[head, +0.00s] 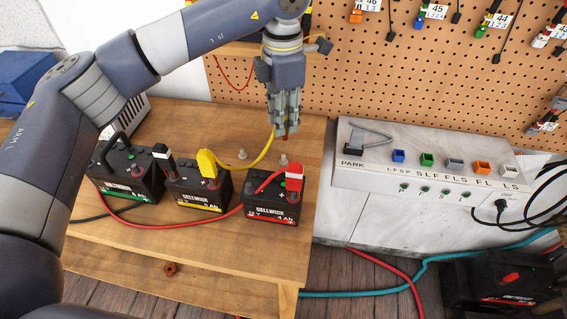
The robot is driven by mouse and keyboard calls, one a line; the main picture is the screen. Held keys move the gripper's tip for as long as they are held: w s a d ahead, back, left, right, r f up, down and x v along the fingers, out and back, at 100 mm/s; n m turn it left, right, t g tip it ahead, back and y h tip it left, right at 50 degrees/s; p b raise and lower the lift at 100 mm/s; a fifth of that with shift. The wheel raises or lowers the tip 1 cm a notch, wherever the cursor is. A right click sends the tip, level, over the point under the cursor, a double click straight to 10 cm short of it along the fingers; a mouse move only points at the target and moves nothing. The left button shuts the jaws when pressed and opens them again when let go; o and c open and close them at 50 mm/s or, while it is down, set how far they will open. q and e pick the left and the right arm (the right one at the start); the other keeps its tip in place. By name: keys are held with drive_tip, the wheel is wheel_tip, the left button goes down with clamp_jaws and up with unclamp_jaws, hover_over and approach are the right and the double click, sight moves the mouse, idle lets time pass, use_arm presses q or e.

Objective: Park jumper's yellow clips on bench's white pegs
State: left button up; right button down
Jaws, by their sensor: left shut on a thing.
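One yellow clip (207,163) of the jumper sits upright on the middle battery (205,190). Its yellow cable (255,163) curves right and up to my left gripper (286,124). That gripper points down and is shut on the cable's other end, the second yellow clip. The fingers mostly hide this clip; a small reddish tip shows below them. Two white pegs stand on the wooden bench (225,240) behind the batteries: the left peg (242,154) and the right peg (283,159). The held clip is above the right peg, apart from it. My right gripper is not in view.
The green-labelled battery (125,175) stands left, the red-labelled battery (270,205) right. A red clip (294,178) and a black clip (161,152) sit on batteries, with a red cable (225,217) across the front. A grey switch box (350,178) stands right; a pegboard (400,80) rises behind.

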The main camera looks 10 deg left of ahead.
use_arm(q)
drive_tip(key=b, duration=0.3)
approach(279, 163)
drive_tip(key=shift+w+d+f, duration=0.2)
drive_tip(key=shift+d+f, duration=0.2)
drive_tip(key=shift+d, duration=0.1)
drive_tip(key=shift+f, duration=0.15)
drive_tip(key=shift+f, duration=0.2)
drive_tip(key=shift+s+a+f+b, duration=0.1)
drive_tip(key=shift+a+f+b, duration=0.15)
drive_tip(key=shift+f+b, duration=0.2)
drive_tip(key=shift+s+a+f+b, duration=0.1)
drive_tip(key=shift+a+f+b, duration=0.2)
drive_tip(key=shift+f, duration=0.25)
drive_tip(key=o, duration=0.8)
drive_tip(key=shift+f, duration=0.1)
drive_tip(key=shift+o, duration=0.2)
